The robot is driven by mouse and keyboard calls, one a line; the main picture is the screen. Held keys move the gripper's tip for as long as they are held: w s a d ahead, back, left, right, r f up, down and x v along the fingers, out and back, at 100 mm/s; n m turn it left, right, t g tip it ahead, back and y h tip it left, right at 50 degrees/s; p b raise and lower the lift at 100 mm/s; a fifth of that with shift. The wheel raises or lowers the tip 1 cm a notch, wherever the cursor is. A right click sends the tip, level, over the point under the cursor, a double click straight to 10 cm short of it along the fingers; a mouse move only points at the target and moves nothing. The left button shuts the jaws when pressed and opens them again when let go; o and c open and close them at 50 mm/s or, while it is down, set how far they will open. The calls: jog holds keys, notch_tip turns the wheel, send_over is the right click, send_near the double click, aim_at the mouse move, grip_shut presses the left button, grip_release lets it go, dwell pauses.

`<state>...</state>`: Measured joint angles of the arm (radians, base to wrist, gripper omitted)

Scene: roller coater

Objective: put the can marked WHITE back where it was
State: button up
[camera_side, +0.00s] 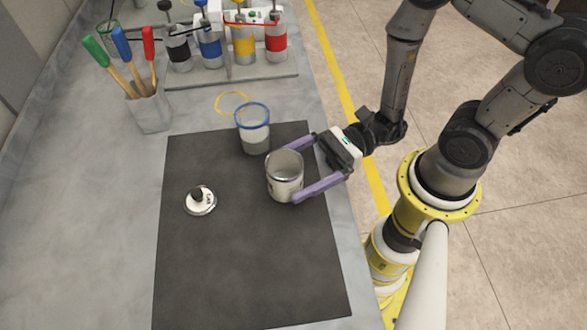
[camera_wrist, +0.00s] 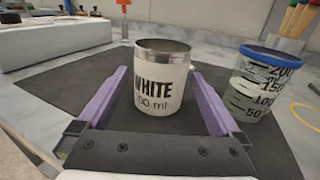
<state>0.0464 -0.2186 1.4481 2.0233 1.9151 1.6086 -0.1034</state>
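The can marked WHITE (camera_side: 284,180) stands upright and lidless on the dark mat (camera_side: 240,265). Its label shows in the wrist view (camera_wrist: 158,92). My gripper (camera_side: 291,174) has its two purple fingers on either side of the can. In the wrist view my gripper (camera_wrist: 160,95) is open, with narrow gaps between the fingers and the can. A round lid with a black knob (camera_side: 200,200) lies on the mat, left of the can. A yellow ring outline (camera_side: 232,92) on the grey bench is empty; part of it shows in the wrist view (camera_wrist: 308,113).
A blue-rimmed measuring beaker (camera_side: 253,128) stands close behind the can, holding some pale liquid. A cup of coloured-handled tools (camera_side: 150,110) stands at the left. Black, blue, yellow and red cans (camera_side: 243,45) stand in a rack behind. The front of the mat is clear.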

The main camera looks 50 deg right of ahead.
jog(key=shift+r, duration=0.1)
jog(key=shift+d, duration=0.15)
jog(key=shift+s+d, duration=0.15)
jog(key=shift+d, duration=0.4)
jog(key=s+d+r+n+g+h, duration=0.3)
jog(key=s+d+n+g+h, duration=0.65)
jog(key=d+n, duration=0.45)
jog(key=w+d+r+n+t+h, duration=0.2)
jog(key=r+n+t+h, duration=0.1)
jog(key=r, duration=0.3)
jog(key=w+d+r+n+t+h, duration=0.1)
jog(key=d+r+n+t+h, duration=0.1)
jog(key=r+n+t+h, duration=0.2)
jog(key=shift+w+d+r+n+t, duration=0.2)
jog(key=shift+w+r+n+t, duration=0.2)
jog(key=shift+r+n+t, duration=0.35)
